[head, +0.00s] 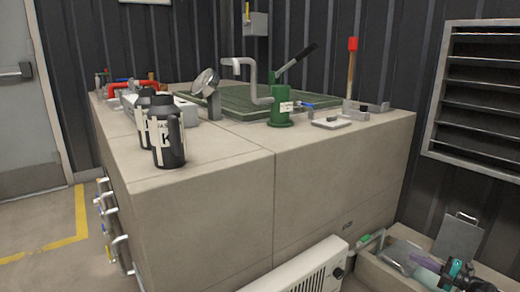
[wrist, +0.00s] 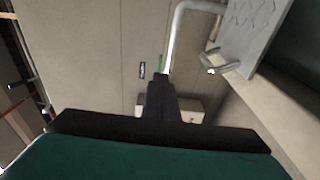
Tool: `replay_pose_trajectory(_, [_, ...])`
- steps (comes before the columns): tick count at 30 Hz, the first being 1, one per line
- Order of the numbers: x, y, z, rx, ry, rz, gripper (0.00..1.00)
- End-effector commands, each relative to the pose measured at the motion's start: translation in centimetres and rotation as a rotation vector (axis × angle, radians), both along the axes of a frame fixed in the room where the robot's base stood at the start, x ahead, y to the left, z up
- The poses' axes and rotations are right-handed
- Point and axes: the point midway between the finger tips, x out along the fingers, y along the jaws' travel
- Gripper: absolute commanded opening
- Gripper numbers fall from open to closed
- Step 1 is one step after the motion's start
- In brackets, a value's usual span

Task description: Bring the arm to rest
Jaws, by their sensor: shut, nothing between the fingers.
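My gripper (wrist: 162,86) shows in the wrist view as a narrow black shape, its fingers together and empty. A dark crossbar and a dark green body fill the bottom of that view. The fingertips point toward a beige surface and appear apart from it. I cannot tell the exact gap to the pale bent pipe (wrist: 178,35) just right of the tips.
A concrete counter (head: 215,195) carries black bottles (head: 167,135), a green hand pump (head: 281,112) and a red-tipped wooden handle (head: 351,68). A white heater (head: 305,272) stands before it. Floor at left is clear.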

Motion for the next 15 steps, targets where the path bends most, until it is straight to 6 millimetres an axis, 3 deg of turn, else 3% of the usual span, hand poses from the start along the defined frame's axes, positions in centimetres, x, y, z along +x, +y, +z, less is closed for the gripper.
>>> replay_pose_trajectory(15, [4.1,2.9,2.6,0.094,0.017,-0.193,0.00])
